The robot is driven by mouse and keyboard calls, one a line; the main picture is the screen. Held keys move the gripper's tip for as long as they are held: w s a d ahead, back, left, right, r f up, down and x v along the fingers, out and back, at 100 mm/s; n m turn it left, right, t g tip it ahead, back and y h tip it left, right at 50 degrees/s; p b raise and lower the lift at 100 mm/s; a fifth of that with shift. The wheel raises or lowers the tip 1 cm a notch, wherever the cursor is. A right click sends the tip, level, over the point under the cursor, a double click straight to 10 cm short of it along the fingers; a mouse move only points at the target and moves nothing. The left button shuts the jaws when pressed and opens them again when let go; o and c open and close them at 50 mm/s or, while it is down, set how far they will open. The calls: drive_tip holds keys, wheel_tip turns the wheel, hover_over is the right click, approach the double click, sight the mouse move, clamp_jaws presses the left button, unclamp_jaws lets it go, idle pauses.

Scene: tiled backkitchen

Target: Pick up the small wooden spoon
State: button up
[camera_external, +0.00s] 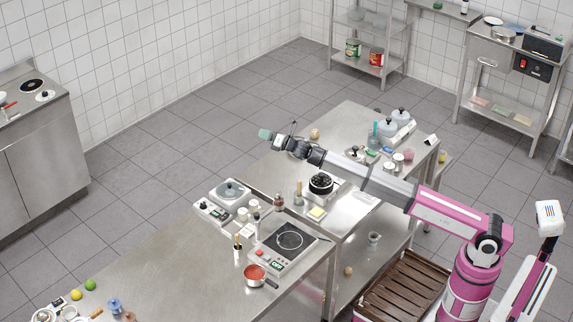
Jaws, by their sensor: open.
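My gripper (265,134), with teal fingertips, is at the end of my outstretched arm, in the air over the far left side of the rear steel table (345,125). It is open, and I see nothing held in it. I cannot pick out the small wooden spoon for certain. A small tan, upright wooden-looking item (298,191) stands left of a black pot (321,184), but it is too small to tell what it is. My arm crosses over the rear table and hides part of its top.
The front steel table (165,265) carries a scale (229,192), a hot plate (289,240), a red pan (255,274), and fruit near its left end. Grey-lidded containers (400,117) stand at the rear table's far end. The tiled floor (160,150) to the left is clear.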

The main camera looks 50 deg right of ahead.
drive_tip(key=s+a+f+n+g+y, duration=0.2)
drive_tip(key=s+a+n+y, duration=0.3)
drive_tip(key=s+a, duration=1.35)
drive_tip(key=s+a+f+n+g+y, duration=0.25)
drive_tip(key=s+a+n, duration=0.35)
drive_tip(key=s+a, duration=1.25)
drive_tip(key=h, duration=0.2)
approach(237, 241)
drive_tip(key=shift+s+d+r+n, duration=0.15)
drive_tip(key=shift+d+r+n, duration=0.2)
drive_tip(key=shift+d, duration=0.2)
drive_tip(key=shift+w+d+f, duration=0.1)
drive_tip(key=shift+w+f, duration=0.15)
drive_tip(key=shift+w, duration=0.3)
drive_tip(key=x, duration=0.5)
drive_tip(key=shift+a, duration=0.2)
drive_tip(key=x, duration=0.5)
drive_tip(key=shift+s+a, duration=0.1)
drive_tip(key=shift+a, duration=0.1)
clamp_jaws()
